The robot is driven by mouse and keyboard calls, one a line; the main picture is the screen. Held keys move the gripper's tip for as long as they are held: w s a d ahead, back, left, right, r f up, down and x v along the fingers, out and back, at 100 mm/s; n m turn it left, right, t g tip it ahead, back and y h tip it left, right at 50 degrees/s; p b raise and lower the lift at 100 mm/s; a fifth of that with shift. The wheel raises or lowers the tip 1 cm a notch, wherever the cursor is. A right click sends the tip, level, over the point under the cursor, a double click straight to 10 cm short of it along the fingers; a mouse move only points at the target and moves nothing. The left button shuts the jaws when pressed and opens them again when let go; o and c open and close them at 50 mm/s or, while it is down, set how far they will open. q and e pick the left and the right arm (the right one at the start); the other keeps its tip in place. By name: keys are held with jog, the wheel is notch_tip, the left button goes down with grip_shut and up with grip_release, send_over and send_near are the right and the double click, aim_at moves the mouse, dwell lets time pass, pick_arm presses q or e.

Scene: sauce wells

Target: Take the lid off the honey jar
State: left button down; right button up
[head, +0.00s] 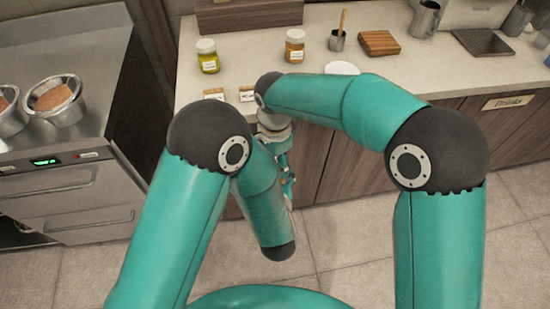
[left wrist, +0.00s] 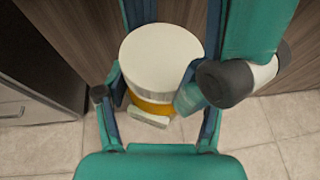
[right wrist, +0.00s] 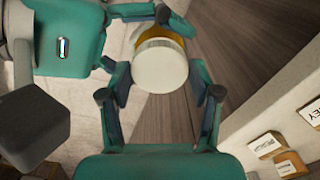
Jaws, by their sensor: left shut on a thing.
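The honey jar (left wrist: 150,106), amber with a wide white lid (left wrist: 165,60), is held between the fingers of my left gripper (left wrist: 153,92), off the counter and in front of it. The lid is on the jar. In the right wrist view the same lid (right wrist: 160,68) faces the camera, with the amber jar body (right wrist: 166,34) behind it. My right gripper (right wrist: 162,82) is open, one finger on each side of the lid, with small gaps visible. In the head view my arms mostly hide the jar and both grippers.

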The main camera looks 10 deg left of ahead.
jog(key=c, duration=0.7)
jog(key=n, duration=0.6)
jog(key=shift+c, duration=0.2)
jog(key=n, duration=1)
jog(key=shift+w+r, duration=0.1)
jog(key=n, duration=0.6)
jog(key=shift+n, duration=0.3)
jog(key=n, duration=1.4)
jog(key=shift+n, duration=0.4)
jog(key=n, duration=0.4)
jog(key=shift+r, duration=0.1)
jog(key=n, duration=0.4)
jog(key=shift+n, duration=0.4)
jog(key=shift+a+r, duration=0.1)
jog(key=shift+r, duration=0.15)
